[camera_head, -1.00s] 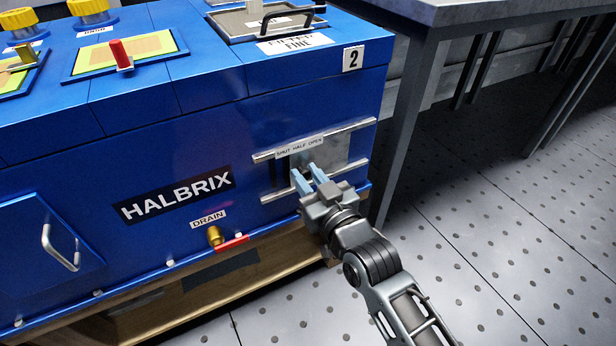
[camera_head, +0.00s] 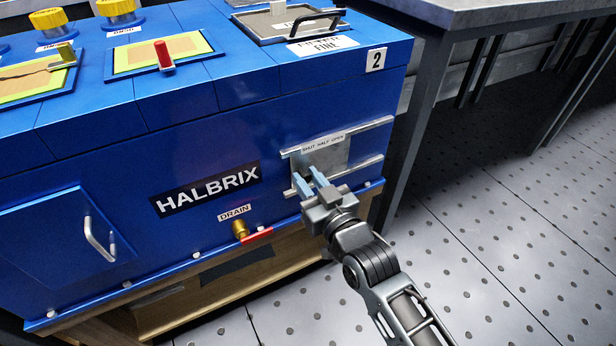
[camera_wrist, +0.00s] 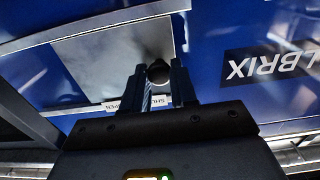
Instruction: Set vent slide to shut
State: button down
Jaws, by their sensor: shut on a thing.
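The vent slide is a bare metal plate (camera_head: 334,160) between two horizontal rails on the blue machine's front; it also shows in the wrist view (camera_wrist: 100,62). A white label (camera_head: 323,142) reading SHUT HALF OPEN sits along the upper rail. My gripper (camera_head: 308,180) is at the plate's left part in the head view. In the wrist view its fingers (camera_wrist: 158,88) are shut on the slide's dark round knob (camera_wrist: 158,72). The knob stands about level with the label's word SHUT. The fingers hide the knob in the head view.
The brass drain fitting (camera_head: 240,230) with a red piece sits low to the left of my gripper. A door with a handle (camera_head: 98,240) is farther left. A grey table (camera_head: 430,110) stands right of the machine. The floor at right is clear.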

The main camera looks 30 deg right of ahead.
jog(key=shift+a, duration=0.3)
jog(key=c, duration=0.9)
grip_release()
jog(key=s+p, duration=0.1)
jog(key=s, duration=0.7)
jog(key=shift+p, duration=0.4)
